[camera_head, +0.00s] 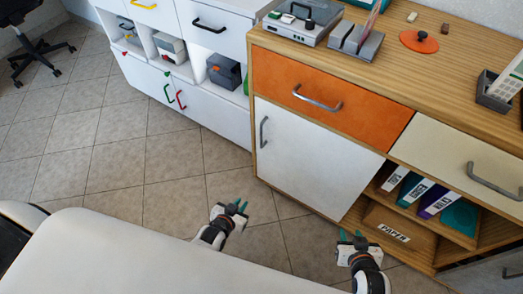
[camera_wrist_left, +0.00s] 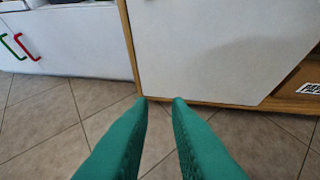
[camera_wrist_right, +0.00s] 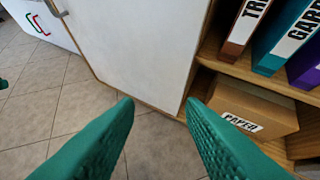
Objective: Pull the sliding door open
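The white sliding door (camera_head: 308,160) covers the left lower part of the wooden cabinet, with a grey vertical handle (camera_head: 263,132) near its left edge. The open compartment to its right is uncovered. The door also fills the upper part of the left wrist view (camera_wrist_left: 220,45) and the right wrist view (camera_wrist_right: 140,45). My left gripper (camera_head: 236,207) is in front of the door, low and apart from it, its green fingers parted and empty. My right gripper (camera_head: 352,237) is further right, before the open compartment, fingers apart and empty. Neither touches the handle.
An orange drawer (camera_head: 325,95) sits above the door and a cream drawer (camera_head: 460,175) to its right. Binders (camera_head: 415,190) and a cardboard box (camera_head: 400,228) labelled PAPER fill the open compartment. A white cabinet (camera_head: 185,85) stands at left. The tiled floor before it is clear.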

